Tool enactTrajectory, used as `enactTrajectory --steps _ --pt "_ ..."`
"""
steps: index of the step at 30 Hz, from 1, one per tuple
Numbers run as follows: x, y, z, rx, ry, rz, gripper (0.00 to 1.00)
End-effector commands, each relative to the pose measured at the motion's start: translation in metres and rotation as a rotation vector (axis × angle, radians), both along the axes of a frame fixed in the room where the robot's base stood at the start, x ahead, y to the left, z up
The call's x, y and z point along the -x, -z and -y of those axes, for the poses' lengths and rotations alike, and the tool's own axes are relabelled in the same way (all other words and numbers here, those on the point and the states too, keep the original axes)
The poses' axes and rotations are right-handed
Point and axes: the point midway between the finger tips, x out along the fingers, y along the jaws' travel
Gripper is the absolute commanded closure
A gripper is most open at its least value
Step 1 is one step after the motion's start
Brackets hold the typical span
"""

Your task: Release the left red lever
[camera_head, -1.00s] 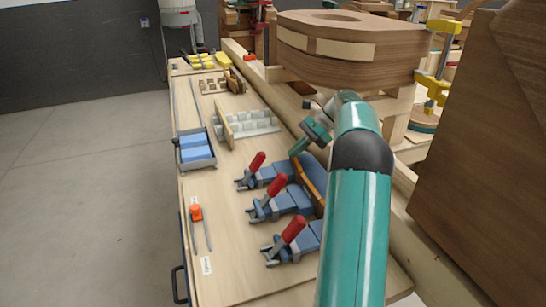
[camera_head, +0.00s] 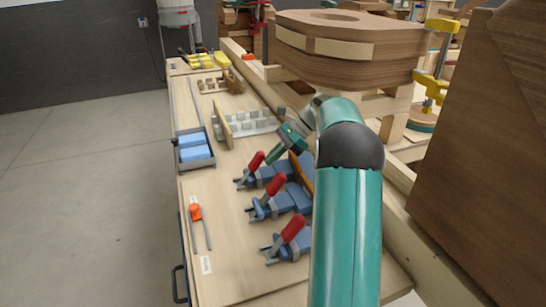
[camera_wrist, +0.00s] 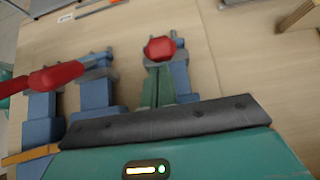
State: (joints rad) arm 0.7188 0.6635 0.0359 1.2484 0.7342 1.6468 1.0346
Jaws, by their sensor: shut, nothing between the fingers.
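Three clamps with red levers stand in a row on the wooden bench. The farthest, leftmost red lever (camera_head: 257,160) is tilted up; the middle red lever (camera_head: 277,189) and the nearest red lever (camera_head: 293,228) are tilted up too. My gripper (camera_head: 274,156) is right beside the leftmost lever. In the wrist view, the shut gripper fingers (camera_wrist: 158,86) point at the red lever end (camera_wrist: 160,48), which is just past their tips. Whether they touch it I cannot tell. Another red lever (camera_wrist: 55,77) lies to the left there.
A tray with blue blocks (camera_head: 212,163) and an orange-ended tool (camera_head: 196,212) lie left of the clamps. A rack of grey blocks (camera_head: 250,124) stands behind. A stacked curved wooden form (camera_head: 350,45) rises to the right. Bare bench lies left of the levers.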

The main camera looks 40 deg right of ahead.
Motion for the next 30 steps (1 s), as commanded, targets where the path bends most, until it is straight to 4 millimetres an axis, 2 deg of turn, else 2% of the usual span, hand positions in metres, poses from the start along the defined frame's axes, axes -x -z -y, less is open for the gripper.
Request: enactTrajectory --steps 20,26,30 --pt "-0.003 -0.013 -0.012 0.115 -0.002 -0.027 1.0" --pt "-0.007 -0.023 -0.025 0.218 -0.005 -0.052 1.0" --pt "-0.01 -0.033 -0.04 0.334 -0.006 -0.081 1.0"
